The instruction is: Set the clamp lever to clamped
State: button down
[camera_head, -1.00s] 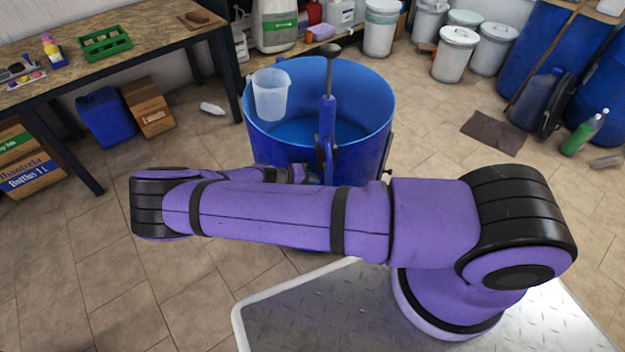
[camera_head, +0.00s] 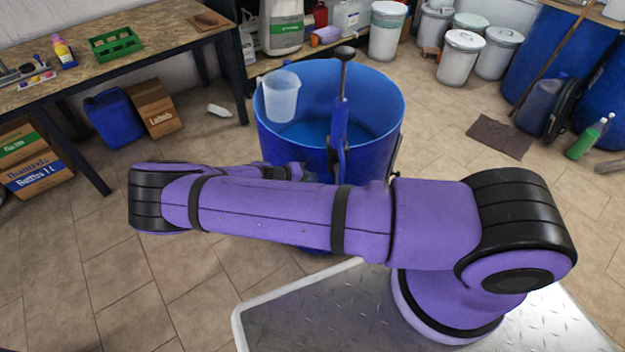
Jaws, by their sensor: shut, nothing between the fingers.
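A large blue drum (camera_head: 376,119) stands open beyond my purple arm. A blue hand pump (camera_head: 339,124) with a black knob stands upright at its near rim, its lower end hidden by my arm. A thin dark part (camera_head: 395,153) shows on the drum's right side, partly covered by my arm; I cannot tell whether it is the clamp lever or how it is set. My arm lies across the front of the drum. A small part of my wrist shows behind the forearm, but the fingers are hidden.
A translucent jug (camera_head: 280,96) hangs at the drum's left rim. A workbench (camera_head: 150,26) with a green crate (camera_head: 116,43) stands at the left. White buckets (camera_head: 461,55) and blue drums (camera_head: 555,49) stand at the back right. A dark mat (camera_head: 499,137) lies on open floor.

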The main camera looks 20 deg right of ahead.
jog(key=a, duration=1)
jog(key=shift+w, duration=0.3)
jog(key=shift+d+r, duration=0.1)
